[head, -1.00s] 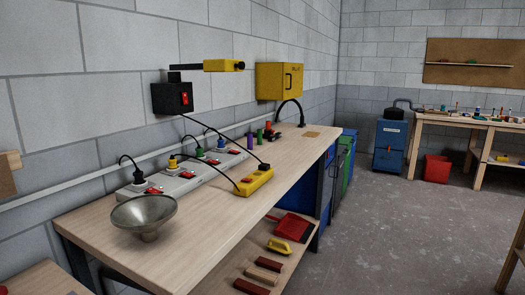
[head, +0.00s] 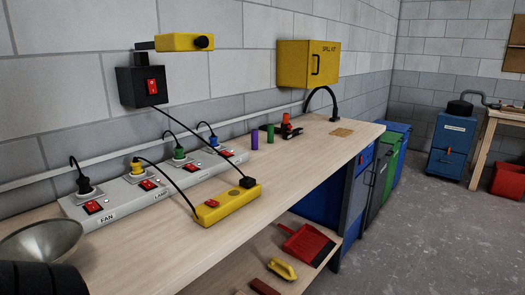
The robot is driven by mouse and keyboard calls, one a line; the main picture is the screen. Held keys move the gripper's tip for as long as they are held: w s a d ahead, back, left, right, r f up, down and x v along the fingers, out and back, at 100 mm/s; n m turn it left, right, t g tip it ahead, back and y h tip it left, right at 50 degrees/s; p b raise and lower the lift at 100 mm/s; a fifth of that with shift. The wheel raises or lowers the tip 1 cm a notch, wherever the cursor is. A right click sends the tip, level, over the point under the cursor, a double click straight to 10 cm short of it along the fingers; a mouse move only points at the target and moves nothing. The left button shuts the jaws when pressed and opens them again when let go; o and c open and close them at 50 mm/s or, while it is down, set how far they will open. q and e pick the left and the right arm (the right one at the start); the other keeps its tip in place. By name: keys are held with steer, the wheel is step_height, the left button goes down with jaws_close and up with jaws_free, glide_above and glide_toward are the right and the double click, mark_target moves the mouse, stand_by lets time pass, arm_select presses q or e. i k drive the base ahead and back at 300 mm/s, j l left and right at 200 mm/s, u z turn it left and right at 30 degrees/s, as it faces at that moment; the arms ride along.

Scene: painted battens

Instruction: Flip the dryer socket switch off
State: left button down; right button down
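A long grey socket strip (head: 125,207) lies along the wall side of the workbench. It has several sockets, each with a red rocker switch. The first socket, with a black plug (head: 84,184), is labelled FAN. The second, with a yellow plug (head: 137,168), appears labelled LAMP. A green plug (head: 179,152) and a blue plug (head: 213,141) sit in the farther sockets. Their labels are too small to read, so I cannot tell which one is the dryer's. Neither gripper is in view. A dark ribbed shape fills the bottom left corner.
A metal bowl (head: 40,240) stands at near left. A yellow cabinet (head: 308,64) hangs behind.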

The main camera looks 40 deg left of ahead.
mark_target(189, 166)
steer(key=i+l+u, duration=0.2)
steer(key=i+u, duration=0.3)
steer(key=i, duration=0.2)
steer(key=i+l+u, duration=0.45)
steer(key=i, duration=0.2)
steer(key=i+l+u, duration=0.5)
steer(key=i+l, duration=0.1)
steer(key=l, duration=0.05)
